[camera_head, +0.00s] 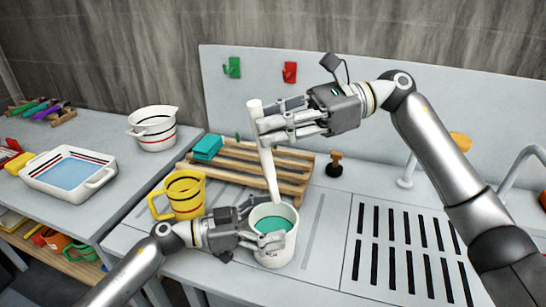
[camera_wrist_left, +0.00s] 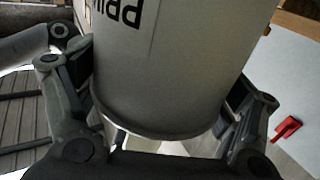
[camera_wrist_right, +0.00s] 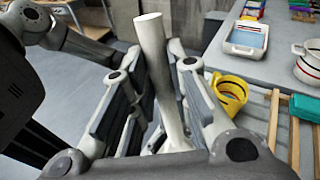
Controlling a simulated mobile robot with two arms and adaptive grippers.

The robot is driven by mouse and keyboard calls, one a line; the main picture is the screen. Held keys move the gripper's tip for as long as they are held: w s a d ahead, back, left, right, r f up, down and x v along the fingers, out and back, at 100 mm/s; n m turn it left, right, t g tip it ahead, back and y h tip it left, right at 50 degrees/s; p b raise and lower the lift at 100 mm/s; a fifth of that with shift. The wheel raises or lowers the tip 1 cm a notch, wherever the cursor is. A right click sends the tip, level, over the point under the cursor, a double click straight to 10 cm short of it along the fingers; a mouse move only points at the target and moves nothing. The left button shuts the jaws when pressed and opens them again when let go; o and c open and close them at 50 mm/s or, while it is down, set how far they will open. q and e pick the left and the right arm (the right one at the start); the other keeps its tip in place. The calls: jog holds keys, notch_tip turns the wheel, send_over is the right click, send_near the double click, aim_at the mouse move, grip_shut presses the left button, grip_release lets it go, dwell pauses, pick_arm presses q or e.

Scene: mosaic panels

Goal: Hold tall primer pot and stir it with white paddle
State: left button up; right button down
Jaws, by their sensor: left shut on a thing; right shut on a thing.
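The tall primer pot (camera_head: 275,250) is white with teal liquid inside and stands on the grey counter. My left gripper (camera_head: 258,222) is shut around the pot's side; in the left wrist view the pot (camera_wrist_left: 170,80) fills the space between the fingers (camera_wrist_left: 165,135), with dark lettering on it. My right gripper (camera_head: 264,125) is above the pot, shut on the white paddle (camera_head: 270,175). In the right wrist view the paddle (camera_wrist_right: 155,60) stands between the fingers (camera_wrist_right: 155,90).
A yellow jug (camera_head: 184,194) stands left of the pot. A black slotted drain (camera_head: 405,250) and a tap (camera_head: 520,160) are right. A white dish (camera_head: 108,165) and striped white pot (camera_head: 153,127) stand on the left counter.

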dwell(0.4)
pick_arm(q)
jog(key=o, duration=1.3)
